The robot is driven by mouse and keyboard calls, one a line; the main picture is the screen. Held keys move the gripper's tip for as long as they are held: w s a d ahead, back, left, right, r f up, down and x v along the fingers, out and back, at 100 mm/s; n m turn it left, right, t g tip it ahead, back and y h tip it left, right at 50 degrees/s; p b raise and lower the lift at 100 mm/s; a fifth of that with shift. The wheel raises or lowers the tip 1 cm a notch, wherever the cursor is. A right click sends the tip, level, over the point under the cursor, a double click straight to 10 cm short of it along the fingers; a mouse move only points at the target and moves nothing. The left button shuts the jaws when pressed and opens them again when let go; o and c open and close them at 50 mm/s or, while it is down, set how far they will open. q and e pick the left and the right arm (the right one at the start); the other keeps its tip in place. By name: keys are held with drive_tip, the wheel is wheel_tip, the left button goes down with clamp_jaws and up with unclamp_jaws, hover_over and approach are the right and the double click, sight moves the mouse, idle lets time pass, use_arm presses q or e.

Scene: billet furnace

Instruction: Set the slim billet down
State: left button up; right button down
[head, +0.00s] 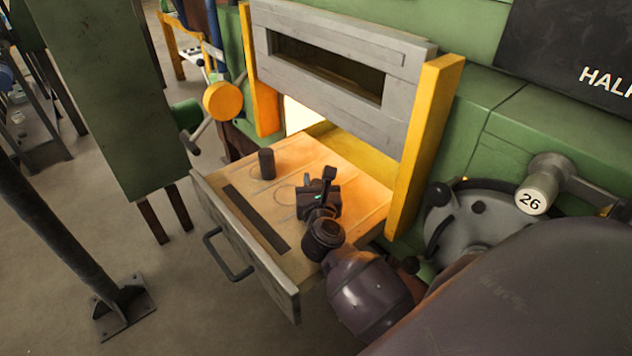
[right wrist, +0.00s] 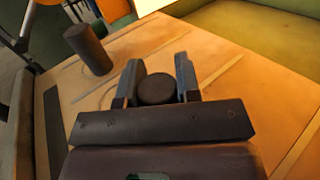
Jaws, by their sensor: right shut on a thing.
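My right gripper (head: 318,190) is over the pale drawer-like shelf (head: 345,162) in front of the furnace opening. It is shut on a dark round billet, which I take as the slim billet (right wrist: 157,89); its round top shows between the two fingers in the right wrist view. Its lower part is hidden, so I cannot tell whether it touches the shelf. Another dark billet (head: 266,163) stands upright on the shelf, left of my gripper and apart from it; it also shows in the right wrist view (right wrist: 88,48). My left gripper is not in view.
Faint outlined rings and lines mark the shelf. A dark strip (head: 256,219) lies along its front, above a handle (head: 229,256). The grey furnace door (head: 335,62) is raised between yellow posts (head: 424,145). A dial with a lever (head: 475,220) is at right.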

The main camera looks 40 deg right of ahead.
drive_tip(key=c, duration=1)
unclamp_jaws()
drive_tip(key=shift+f, duration=0.1)
drive_tip(key=shift+o, duration=1)
drive_tip(key=shift+r, duration=0.2)
drive_tip(key=b+v, duration=0.1)
drive_tip(key=v, duration=0.9)
drive_tip(key=shift+s+a+f, duration=0.2)
drive_tip(key=shift+s+a, duration=0.05)
drive_tip(key=shift+s+a+r, duration=0.1)
drive_tip(key=shift+s+a, duration=0.25)
drive_tip(key=shift+s, duration=0.25)
